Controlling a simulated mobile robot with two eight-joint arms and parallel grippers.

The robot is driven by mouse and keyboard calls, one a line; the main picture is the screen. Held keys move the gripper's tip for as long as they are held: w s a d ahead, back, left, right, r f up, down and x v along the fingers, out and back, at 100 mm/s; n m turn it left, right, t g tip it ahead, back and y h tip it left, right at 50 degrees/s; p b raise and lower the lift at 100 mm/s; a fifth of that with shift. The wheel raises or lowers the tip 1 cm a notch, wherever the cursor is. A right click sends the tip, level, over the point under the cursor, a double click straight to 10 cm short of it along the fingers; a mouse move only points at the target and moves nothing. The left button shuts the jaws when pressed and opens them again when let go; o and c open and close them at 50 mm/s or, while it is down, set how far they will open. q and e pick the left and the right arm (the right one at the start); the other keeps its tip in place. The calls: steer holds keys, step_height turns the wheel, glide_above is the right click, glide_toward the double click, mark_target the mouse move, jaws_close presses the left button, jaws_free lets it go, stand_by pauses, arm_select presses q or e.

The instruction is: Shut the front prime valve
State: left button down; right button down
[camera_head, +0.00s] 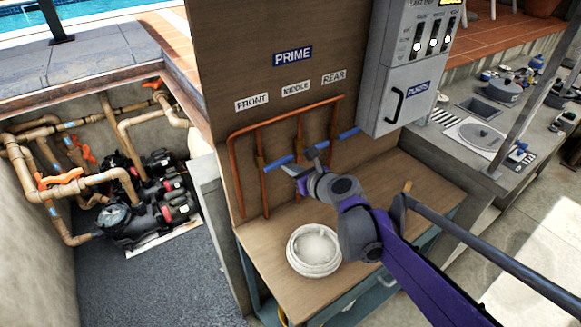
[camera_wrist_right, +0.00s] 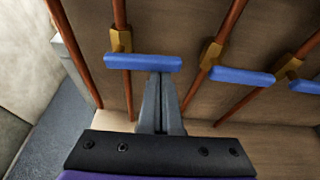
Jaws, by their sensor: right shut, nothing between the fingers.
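The front prime valve is the leftmost of three brass valves on copper pipes under the FRONT label (camera_head: 251,102). Its blue handle (camera_wrist_right: 140,63) lies across its pipe in the right wrist view, and also shows in the head view (camera_head: 276,162). My right gripper (camera_wrist_right: 160,80) is shut and empty. Its fingertips are at the lower edge of that handle, right of the pipe; I cannot tell whether they touch. The middle handle (camera_wrist_right: 242,76) and the rear handle (camera_wrist_right: 305,86) also lie crosswise. My left gripper is not in view.
A wooden counter (camera_head: 400,170) runs below the board, with a white round lid (camera_head: 314,250) on it. A grey switch box (camera_head: 408,85) is mounted at right. A dark rod (camera_head: 490,248) crosses at right. Pumps and pipes (camera_head: 140,200) fill the pit at left.

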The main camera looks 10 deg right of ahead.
steer(key=s+d+f+n+g+h, duration=0.1)
steer(key=s+f+n+g, duration=0.1)
steer(key=s+n, duration=0.8)
steer(key=s+d+f+n+g+h+p, duration=0.1)
steer(key=s+f+n, duration=0.4)
steer(key=s+n, duration=0.5)
steer(key=s+d+f+n+g+h+p, duration=0.1)
steer(key=s+d+f+n+g+h, duration=0.2)
steer(key=s+n, duration=0.8)
steer(key=shift+s+f+g, duration=0.7)
steer(key=shift+s+g, duration=0.1)
steer(key=shift+s, duration=0.35)
steer(key=shift+d, duration=0.1)
